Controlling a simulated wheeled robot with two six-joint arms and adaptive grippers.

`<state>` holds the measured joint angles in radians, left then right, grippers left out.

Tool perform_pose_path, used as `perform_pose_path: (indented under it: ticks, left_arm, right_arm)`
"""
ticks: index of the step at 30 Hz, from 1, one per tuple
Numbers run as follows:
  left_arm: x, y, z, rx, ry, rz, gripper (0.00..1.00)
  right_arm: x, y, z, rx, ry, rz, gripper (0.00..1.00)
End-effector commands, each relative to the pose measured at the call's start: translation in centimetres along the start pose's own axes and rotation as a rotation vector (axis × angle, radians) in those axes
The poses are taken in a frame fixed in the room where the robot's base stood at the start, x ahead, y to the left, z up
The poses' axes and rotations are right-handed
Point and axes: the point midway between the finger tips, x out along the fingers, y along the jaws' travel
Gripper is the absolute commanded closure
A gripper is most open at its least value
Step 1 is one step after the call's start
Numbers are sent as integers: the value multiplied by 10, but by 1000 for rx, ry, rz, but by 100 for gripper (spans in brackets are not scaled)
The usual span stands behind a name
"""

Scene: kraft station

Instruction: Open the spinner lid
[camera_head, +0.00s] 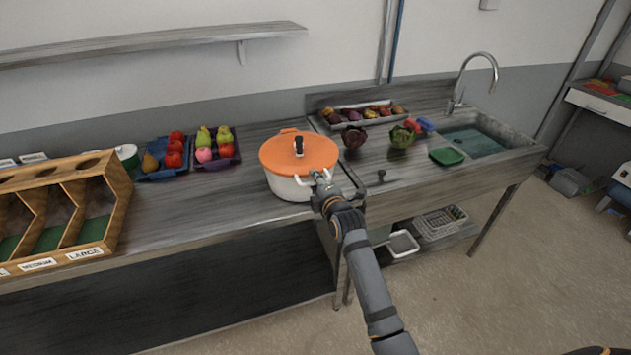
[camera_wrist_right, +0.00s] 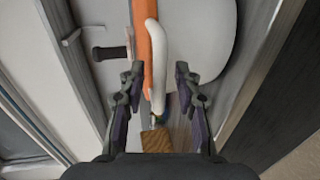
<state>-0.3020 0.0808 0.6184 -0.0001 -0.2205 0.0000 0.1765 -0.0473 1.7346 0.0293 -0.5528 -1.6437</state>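The spinner is a white pot (camera_head: 290,186) with an orange lid (camera_head: 283,152) on top, standing on the metal counter. A black knob (camera_head: 298,146) stands up from the lid. My right gripper (camera_head: 319,178) is at the pot's front right side, at about rim height. In the right wrist view the gripper (camera_wrist_right: 158,82) is open, with one finger on each side of a white looped handle (camera_wrist_right: 153,40). The orange lid shows there edge-on (camera_wrist_right: 140,45), with the black knob (camera_wrist_right: 110,52) beside it. Whether the fingers touch the handle I cannot tell. My left gripper is out of view.
A tray of vegetables (camera_head: 345,122), a red cabbage (camera_head: 354,137), a green lettuce (camera_head: 401,137) and a sink (camera_head: 480,140) are to the right. The counter just left of the pot is clear.

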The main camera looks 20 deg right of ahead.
Motion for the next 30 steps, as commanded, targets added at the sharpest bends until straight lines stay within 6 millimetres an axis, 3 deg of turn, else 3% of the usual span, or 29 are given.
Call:
perform_pose_path:
  ticks: [8,15,30]
  left_arm:
    - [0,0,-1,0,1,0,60]
    - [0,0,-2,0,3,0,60]
    - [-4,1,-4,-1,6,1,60]
  right_arm:
    - [2,0,0,0,0,-1,68]
    - [2,-1,0,0,0,-1,100]
    - [2,4,2,0,0,-9,100]
